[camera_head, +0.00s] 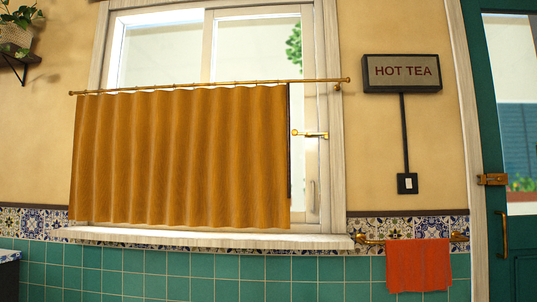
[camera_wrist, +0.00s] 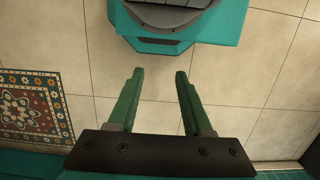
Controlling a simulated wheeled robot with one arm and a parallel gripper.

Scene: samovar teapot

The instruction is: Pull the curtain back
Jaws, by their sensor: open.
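An orange-brown curtain (camera_head: 180,158) hangs from a thin brass rod (camera_head: 215,83) in the head view. It is spread across the lower part of the window and covers most of it. Its right edge stops short of the right window frame, leaving a narrow strip uncovered. My gripper (camera_wrist: 158,78) shows only in the wrist view. Its two green fingers are apart with nothing between them, above a tiled floor. The curtain is not in the wrist view, so the gripper is well apart from it.
A brass window latch (camera_head: 310,134) sits right of the curtain. A wooden sill (camera_head: 210,238) runs below. A HOT TEA sign (camera_head: 401,73) with a switch (camera_head: 407,183), a red towel (camera_head: 418,265) on a rail, and a green door (camera_head: 497,150) are to the right. A patterned rug (camera_wrist: 33,108) lies on the floor.

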